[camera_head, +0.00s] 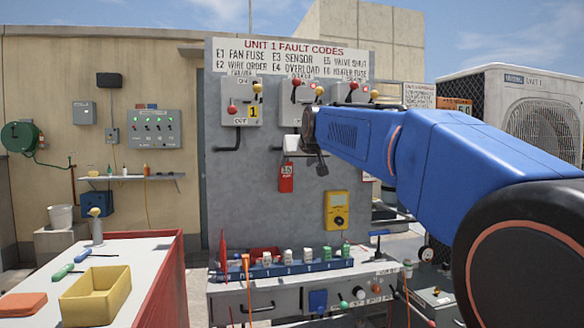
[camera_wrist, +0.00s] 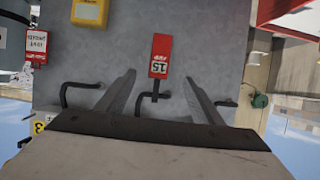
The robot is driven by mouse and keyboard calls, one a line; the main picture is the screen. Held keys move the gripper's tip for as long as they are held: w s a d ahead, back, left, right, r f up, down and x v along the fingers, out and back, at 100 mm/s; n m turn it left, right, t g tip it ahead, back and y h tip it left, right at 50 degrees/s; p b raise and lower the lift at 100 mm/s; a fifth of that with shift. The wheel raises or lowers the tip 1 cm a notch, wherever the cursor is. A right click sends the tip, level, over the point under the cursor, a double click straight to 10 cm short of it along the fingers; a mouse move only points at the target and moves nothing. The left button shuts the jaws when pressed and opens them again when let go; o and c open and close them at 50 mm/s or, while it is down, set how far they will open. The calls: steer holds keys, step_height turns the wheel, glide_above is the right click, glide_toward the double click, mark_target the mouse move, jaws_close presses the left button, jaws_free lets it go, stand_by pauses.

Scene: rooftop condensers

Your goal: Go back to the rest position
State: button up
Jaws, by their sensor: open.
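My blue arm reaches in from the right in the head view and ends in my gripper (camera_head: 316,160), in front of the grey panel (camera_head: 240,185). In the wrist view my gripper (camera_wrist: 158,90) shows two spread fingers with nothing between their tips. A red tag (camera_head: 286,177) hangs on the panel just below and left of my gripper. It also shows in the wrist view, upside down, as a red tag (camera_wrist: 160,57) hanging beyond the fingers. The gripper looks apart from it.
A fault-code sign (camera_head: 290,58) tops the panel, with switch boxes (camera_head: 241,103) below it. A yellow meter (camera_head: 337,211) hangs lower. A grey bench (camera_head: 285,295) stands under the panel. A white-topped table with a yellow bin (camera_head: 97,296) is at left; a condenser unit (camera_head: 530,115) is at right.

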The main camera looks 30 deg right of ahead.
steer(key=shift+s, duration=0.2)
steer(key=shift+a, duration=0.15)
steer(key=s+a+f+n+g+y, duration=0.1)
steer(key=s+a+f, duration=0.4)
steer(key=s+f, duration=0.7)
steer(key=s+a+f+n+g+y, duration=0.1)
steer(key=s+a+f+g, duration=0.3)
steer(key=s+f, duration=0.8)
steer(key=s+a+f+n+g+y, duration=0.1)
steer(key=s+a+f+g, duration=0.2)
steer(key=s+a+f, duration=0.5)
steer(key=s+f, duration=0.4)
steer(key=f, duration=0.6)
steer(key=shift+s+a+y, duration=0.25)
steer(key=shift+s+y, duration=0.05)
steer(key=shift+s, duration=0.1)
